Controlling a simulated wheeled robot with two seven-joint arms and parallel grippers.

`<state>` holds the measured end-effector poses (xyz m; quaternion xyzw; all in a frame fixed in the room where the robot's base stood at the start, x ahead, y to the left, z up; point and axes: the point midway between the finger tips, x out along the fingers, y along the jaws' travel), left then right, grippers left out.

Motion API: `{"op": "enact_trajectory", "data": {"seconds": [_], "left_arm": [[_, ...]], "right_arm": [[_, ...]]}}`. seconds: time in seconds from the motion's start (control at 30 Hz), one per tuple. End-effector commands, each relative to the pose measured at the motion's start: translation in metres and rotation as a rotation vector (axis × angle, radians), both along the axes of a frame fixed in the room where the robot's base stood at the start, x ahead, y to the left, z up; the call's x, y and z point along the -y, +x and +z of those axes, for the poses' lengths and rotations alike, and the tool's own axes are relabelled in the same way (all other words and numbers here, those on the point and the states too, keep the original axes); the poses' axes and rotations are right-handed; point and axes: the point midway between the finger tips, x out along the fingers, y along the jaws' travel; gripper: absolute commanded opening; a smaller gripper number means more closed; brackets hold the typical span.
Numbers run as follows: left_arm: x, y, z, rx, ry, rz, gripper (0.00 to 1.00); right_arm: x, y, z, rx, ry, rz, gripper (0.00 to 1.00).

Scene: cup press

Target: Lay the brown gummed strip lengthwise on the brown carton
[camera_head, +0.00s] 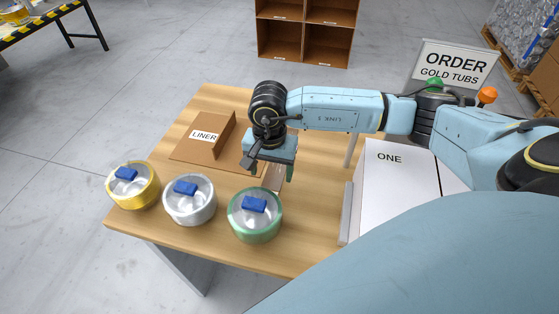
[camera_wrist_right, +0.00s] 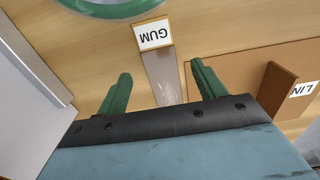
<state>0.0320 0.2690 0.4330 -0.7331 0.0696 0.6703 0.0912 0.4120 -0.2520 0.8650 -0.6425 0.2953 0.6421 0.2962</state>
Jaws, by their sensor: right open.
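The gummed strip (camera_wrist_right: 163,78) is a narrow brownish piece lying flat on the table, with a white GUM label at one end. In the head view a small part of the strip (camera_head: 273,178) shows below my right gripper (camera_head: 270,171). That gripper is open, pointing down over the strip. In the right wrist view its green fingers (camera_wrist_right: 161,72) stand on either side of the strip, apart from it. A brown cardboard piece (camera_head: 190,148) labelled LINER, with a raised flap, lies to the left. I cannot tell whether it is the brown carton. My left gripper is out of view.
Three round clear tubs stand along the front edge, with yellow (camera_head: 134,201), white (camera_head: 190,215) and green (camera_head: 256,231) rims. A white box (camera_head: 399,195) labelled ONE stands at the right. Some bare wooden table (camera_head: 301,215) lies between the green-rimmed tub and the box.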

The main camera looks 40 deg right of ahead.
Motion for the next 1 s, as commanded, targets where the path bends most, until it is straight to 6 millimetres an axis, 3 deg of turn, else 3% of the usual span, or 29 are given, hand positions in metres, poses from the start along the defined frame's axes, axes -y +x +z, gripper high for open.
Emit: {"op": "enact_trajectory", "data": {"seconds": [0.03, 0.2, 0.43, 0.8, 1.0], "left_arm": [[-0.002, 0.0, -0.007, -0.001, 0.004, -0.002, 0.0], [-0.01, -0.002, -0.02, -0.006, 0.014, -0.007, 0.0], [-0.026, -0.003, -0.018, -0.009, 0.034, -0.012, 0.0], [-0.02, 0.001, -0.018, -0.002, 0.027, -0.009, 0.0], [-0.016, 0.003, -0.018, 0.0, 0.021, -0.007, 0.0]], "right_arm": [[-0.001, -0.002, -0.013, -0.004, 0.0, 0.0, 0.69], [-0.001, -0.002, -0.034, -0.003, -0.001, -0.002, 0.69], [-0.001, -0.002, -0.034, -0.001, -0.001, -0.001, 0.69], [-0.001, -0.002, -0.033, -0.001, -0.001, -0.001, 0.22], [-0.001, -0.001, -0.033, -0.001, -0.001, -0.001, 0.18]]}}
